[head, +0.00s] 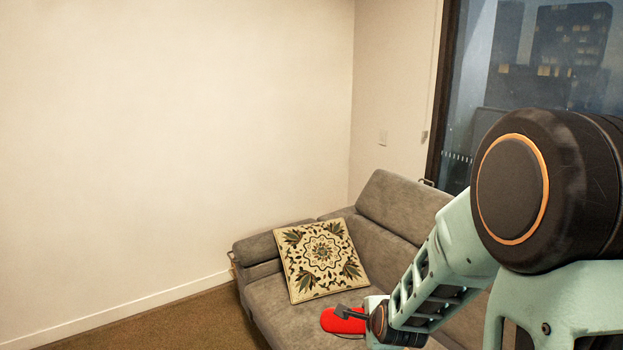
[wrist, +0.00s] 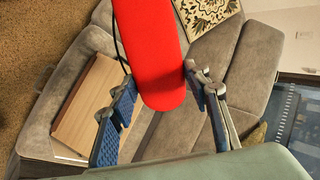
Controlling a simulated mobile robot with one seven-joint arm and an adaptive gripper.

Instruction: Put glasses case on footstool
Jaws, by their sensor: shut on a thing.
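A red, elongated, rounded object, seemingly the glasses case (head: 338,324), is at my gripper (head: 350,313) in the head view, in front of the grey sofa seat. In the wrist view the red case (wrist: 152,45) extends from between the two fingers of my gripper (wrist: 160,88) toward the top edge. My gripper is shut on the case and holds it above the sofa. The case's far end is cut off in the wrist view. I cannot make out a footstool in either view.
A grey sofa (head: 285,296) stands in the corner, with a patterned cushion (head: 322,259) on it. Brown carpet (head: 200,322) shows to the left. A window (head: 540,60) is at the right.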

